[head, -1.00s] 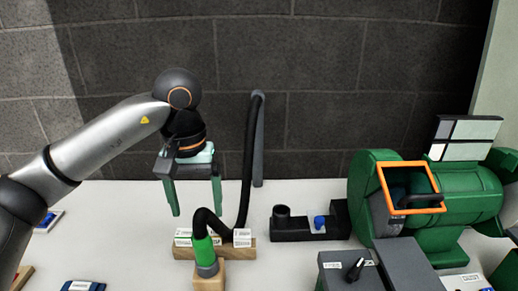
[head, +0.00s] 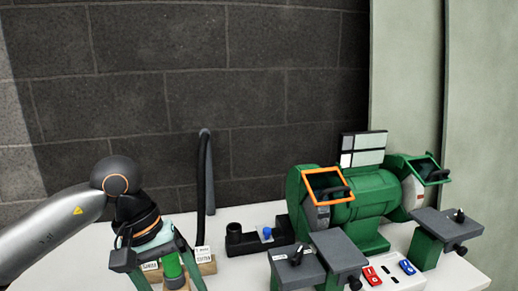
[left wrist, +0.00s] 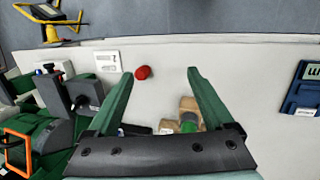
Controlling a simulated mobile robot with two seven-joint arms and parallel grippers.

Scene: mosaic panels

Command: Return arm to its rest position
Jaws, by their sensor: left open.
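My left gripper (head: 172,283) is at the lower left of the head view, its green fingers spread open and pointing down. Nothing is seen held. The right gripper is in neither view.
A green bench grinder (head: 372,200) with an orange-framed guard (head: 327,186) stands right of the arm. A black holder (head: 258,241) with a blue knob sits between. Grey tool rests (head: 310,262) stand in front. A red object (left wrist: 143,72) lies on the bench. A brick wall is behind.

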